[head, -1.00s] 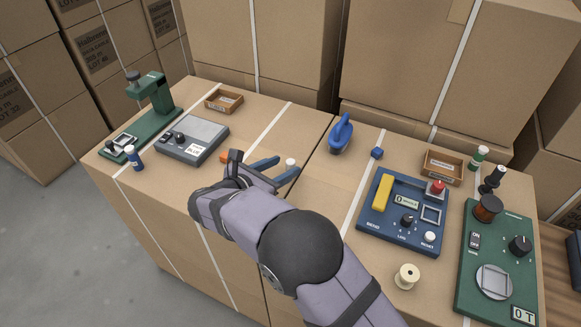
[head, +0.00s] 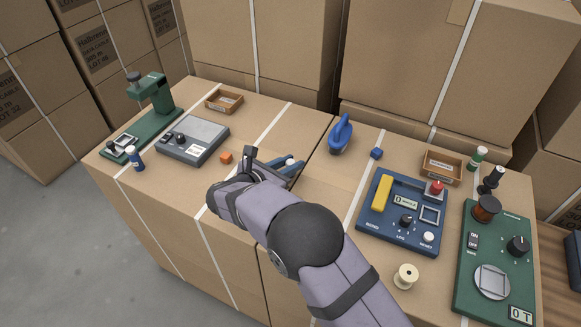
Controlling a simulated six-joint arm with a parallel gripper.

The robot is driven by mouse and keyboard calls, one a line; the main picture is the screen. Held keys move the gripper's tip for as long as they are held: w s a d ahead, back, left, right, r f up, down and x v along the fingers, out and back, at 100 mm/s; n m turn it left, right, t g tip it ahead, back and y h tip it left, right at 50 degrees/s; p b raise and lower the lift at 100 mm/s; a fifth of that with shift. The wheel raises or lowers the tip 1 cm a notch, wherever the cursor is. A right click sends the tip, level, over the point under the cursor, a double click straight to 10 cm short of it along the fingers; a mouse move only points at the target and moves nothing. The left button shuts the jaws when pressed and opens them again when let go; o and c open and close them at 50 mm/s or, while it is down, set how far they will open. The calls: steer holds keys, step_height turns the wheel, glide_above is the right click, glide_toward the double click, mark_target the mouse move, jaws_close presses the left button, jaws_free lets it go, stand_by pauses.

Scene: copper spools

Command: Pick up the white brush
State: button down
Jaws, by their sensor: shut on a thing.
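My gripper (head: 285,165) is at the middle of the table top, with its blue fingers pointing away to the right. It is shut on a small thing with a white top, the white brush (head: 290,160). Only the white top shows between the fingertips; the lower part is hidden by the near finger. I cannot tell whether it touches the table.
An orange cube (head: 226,157) and a grey device (head: 192,139) are left of my gripper. A blue handled tool (head: 340,133) and a blue cube (head: 376,153) are to the right. A blue panel (head: 402,212) and a cream spool (head: 405,276) stand farther right.

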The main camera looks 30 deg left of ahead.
mark_target(291, 162)
step_height(291, 162, up, 10)
steer(key=shift+r, duration=0.1)
stand_by(0.5)
